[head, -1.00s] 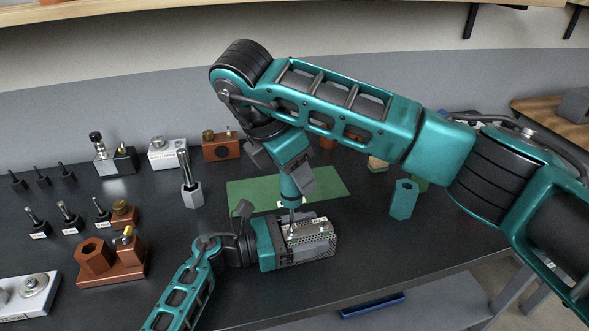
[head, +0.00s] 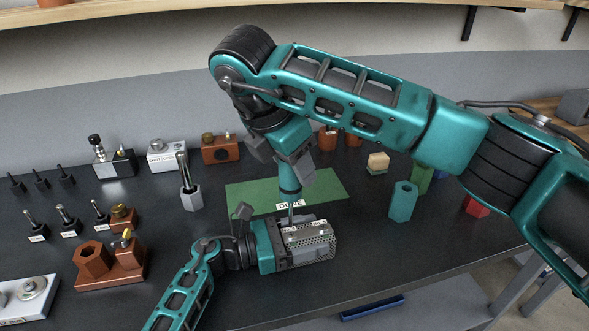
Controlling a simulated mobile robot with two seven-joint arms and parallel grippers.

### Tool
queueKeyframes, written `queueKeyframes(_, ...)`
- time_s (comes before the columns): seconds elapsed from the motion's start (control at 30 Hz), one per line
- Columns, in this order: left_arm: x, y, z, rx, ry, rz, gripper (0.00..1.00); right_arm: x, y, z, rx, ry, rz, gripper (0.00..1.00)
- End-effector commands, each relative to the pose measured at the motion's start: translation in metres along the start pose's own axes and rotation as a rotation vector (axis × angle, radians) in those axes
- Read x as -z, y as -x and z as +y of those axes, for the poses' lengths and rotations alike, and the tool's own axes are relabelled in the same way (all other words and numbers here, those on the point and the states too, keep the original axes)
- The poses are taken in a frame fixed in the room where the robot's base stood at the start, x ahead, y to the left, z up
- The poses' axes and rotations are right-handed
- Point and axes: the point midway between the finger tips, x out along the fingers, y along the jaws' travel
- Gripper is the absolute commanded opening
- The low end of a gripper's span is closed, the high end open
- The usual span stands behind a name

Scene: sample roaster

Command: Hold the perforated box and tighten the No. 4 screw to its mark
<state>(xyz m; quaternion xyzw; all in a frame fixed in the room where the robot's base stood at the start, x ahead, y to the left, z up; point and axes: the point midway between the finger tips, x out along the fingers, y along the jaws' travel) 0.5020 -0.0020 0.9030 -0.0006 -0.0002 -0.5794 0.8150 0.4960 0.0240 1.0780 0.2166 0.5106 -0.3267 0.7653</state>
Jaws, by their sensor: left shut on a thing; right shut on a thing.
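The perforated box (head: 318,250) is a grey metal box with small holes and small labels on top, lying on the dark bench. My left gripper (head: 280,244) is shut on its left end. My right gripper (head: 296,164) is above the box, shut on a screwdriver (head: 289,182) with a teal handle. The driver is upright, its thin shaft pointing down at the box's back left part. I cannot tell whether its tip touches the box. The No. 4 screw and its mark are too small to make out.
A green mat (head: 240,198) labelled DONE lies behind the box. A teal hexagonal block (head: 402,202) stands to the right. A grey holder with a tool (head: 190,194), brown fixtures (head: 92,262) and several small drivers are on the left. The bench front is clear.

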Motion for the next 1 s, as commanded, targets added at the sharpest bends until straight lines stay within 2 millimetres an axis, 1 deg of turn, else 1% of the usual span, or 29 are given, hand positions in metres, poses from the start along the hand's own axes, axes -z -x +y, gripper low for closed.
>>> queueKeyframes(0.27,-0.001,0.000,0.001,-0.002,-0.001,-0.001,0.27,-0.002,0.004,0.001,-0.003,-0.001,-0.001,0.00)
queueKeyframes(0.6,-0.001,0.001,0.001,-0.002,-0.001,0.000,0.27,-0.017,0.040,0.001,-0.005,-0.002,-0.004,0.00)
queueKeyframes(0.7,0.000,0.001,0.001,-0.002,-0.001,0.000,0.27,-0.019,0.046,0.001,-0.004,-0.002,-0.003,0.00)
queueKeyframes(1.0,0.000,0.001,0.001,-0.002,-0.001,0.000,0.27,-0.020,0.048,0.000,-0.002,-0.001,-0.001,0.00)
